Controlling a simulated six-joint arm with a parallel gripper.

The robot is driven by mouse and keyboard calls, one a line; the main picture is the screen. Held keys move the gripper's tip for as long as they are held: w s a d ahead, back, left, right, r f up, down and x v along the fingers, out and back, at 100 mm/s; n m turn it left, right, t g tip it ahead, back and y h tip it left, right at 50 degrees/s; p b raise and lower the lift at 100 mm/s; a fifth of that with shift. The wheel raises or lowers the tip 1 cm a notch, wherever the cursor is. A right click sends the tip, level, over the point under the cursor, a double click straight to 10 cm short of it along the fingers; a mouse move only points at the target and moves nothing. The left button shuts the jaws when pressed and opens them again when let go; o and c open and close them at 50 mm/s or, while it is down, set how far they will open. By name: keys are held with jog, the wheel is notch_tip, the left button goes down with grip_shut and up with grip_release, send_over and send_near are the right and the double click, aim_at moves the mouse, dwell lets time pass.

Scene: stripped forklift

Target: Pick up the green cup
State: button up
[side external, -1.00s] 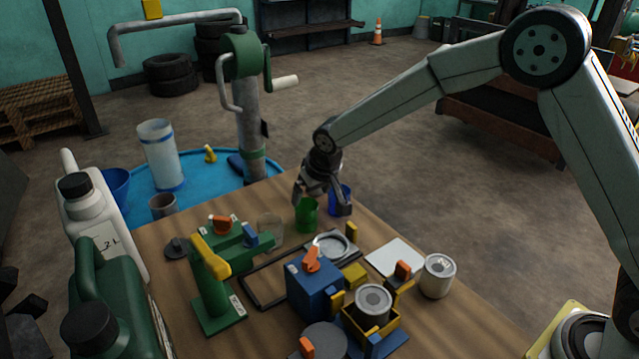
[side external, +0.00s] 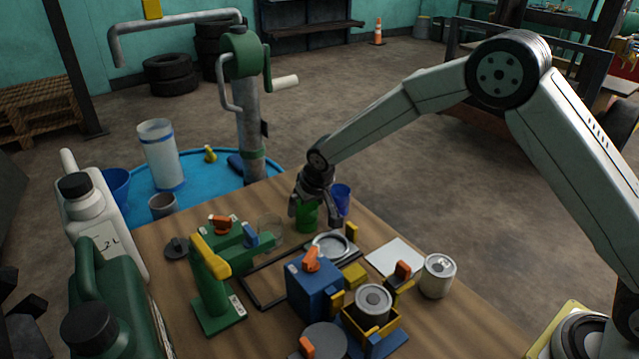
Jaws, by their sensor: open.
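The green cup (side external: 306,217) stands upright near the far edge of the wooden table. My gripper (side external: 312,221) is over it, pointing down, with one finger at the cup's left side and the other at its right side. The fingers are open, with the cup between them; I cannot tell whether either touches it. The upper part of the cup is partly hidden by the gripper. A blue cup (side external: 341,199) stands close behind and to the right of the gripper.
A clear glass (side external: 270,229) stands just left of the green cup. A metal ring (side external: 331,246) lies in front. Green and blue fixtures (side external: 313,287), a white square (side external: 395,258) and a can (side external: 437,276) fill the nearer table. Bare wood lies right of the cups.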

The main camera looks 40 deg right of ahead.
jog(key=shift+x, duration=1.35)
jog(key=c, duration=1)
jog(key=shift+c, duration=0.2)
